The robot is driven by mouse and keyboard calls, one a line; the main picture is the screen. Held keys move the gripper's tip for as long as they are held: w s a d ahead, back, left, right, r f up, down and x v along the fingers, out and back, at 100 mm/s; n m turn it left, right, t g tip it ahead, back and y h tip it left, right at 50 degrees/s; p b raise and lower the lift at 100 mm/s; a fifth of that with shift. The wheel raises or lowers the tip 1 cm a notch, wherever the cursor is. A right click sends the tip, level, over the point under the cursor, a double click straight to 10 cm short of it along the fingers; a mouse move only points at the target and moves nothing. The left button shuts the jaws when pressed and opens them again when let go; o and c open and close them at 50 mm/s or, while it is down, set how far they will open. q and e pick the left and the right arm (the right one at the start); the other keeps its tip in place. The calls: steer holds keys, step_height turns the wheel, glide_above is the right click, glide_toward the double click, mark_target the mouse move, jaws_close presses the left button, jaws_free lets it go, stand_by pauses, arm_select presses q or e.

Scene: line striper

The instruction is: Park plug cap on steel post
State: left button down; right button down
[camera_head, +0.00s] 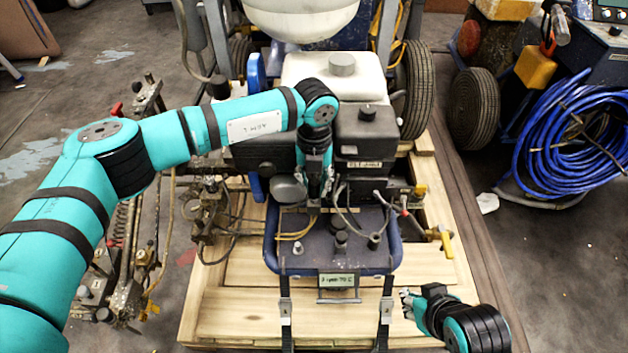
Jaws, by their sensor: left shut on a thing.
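My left gripper (319,192) points down at the front of the engine (364,135), above the back of the blue-framed deck. It is shut on a small dark thing, taken to be the plug cap, which is mostly hidden between the fingers. A dark lead (347,212) curves down beside the fingers towards the deck. A small bright metal stub (298,248) stands at the deck's left; I cannot tell if it is the steel post. My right gripper (408,304) is low at the right, away from the engine, its finger gap unclear.
Short black cylinders (341,240) stand on the blue-framed deck (325,260), close below the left gripper. A yellow-handled valve (444,240) sticks out at right. Hoses and fittings (208,215) crowd the left side. The front of the wooden pallet (235,312) is clear.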

arm_select(q)
steer(key=shift+r, duration=0.25)
arm_select(e)
steer(key=shift+s+d+f, duration=0.1)
steer(key=shift+s+d, duration=0.05)
steer(key=shift+s, duration=0.15)
steer(key=shift+s, duration=0.1)
steer(key=shift+s+d+f+g, duration=0.1)
steer(key=shift+s+f+g, duration=0.05)
steer(key=shift+s+g, duration=0.2)
arm_select(q)
steer(key=shift+r, duration=0.15)
arm_select(e)
steer(key=shift+s, duration=0.25)
arm_select(q)
steer(key=shift+r, duration=0.15)
arm_select(e)
steer(key=shift+s+d+f+g, duration=0.1)
steer(key=shift+s+d+g, duration=0.1)
steer(key=shift+s+g, duration=0.25)
arm_select(q)
steer(key=shift+p, duration=0.3)
arm_select(e)
steer(key=shift+s+d, duration=0.1)
steer(key=shift+s, duration=0.1)
steer(key=shift+s+f, duration=0.1)
steer(key=shift+s, duration=0.05)
arm_select(q)
steer(key=shift+r, duration=0.1)
